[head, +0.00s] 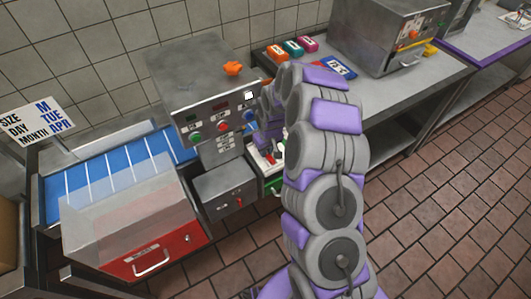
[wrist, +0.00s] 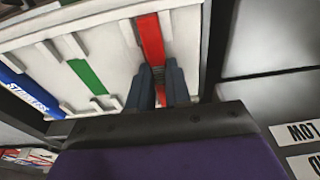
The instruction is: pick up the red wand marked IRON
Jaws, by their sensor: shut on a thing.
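The red wand (wrist: 151,38) lies in a slot of a white rack (wrist: 118,50) in the wrist view. No IRON marking can be read on it. My gripper (wrist: 166,72) is shut on the near part of the red wand, its two dark fingers on either side. In the head view my gripper (head: 267,150) is low over the white rack beside the grey machine, partly hidden by my arm.
The grey machine (head: 205,80) with knobs and buttons stands behind and left of my gripper. A red drawer (head: 160,255) and a blue striped surface (head: 110,170) are further left. A metal counter (head: 375,95) runs right. Tiled floor is open at right.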

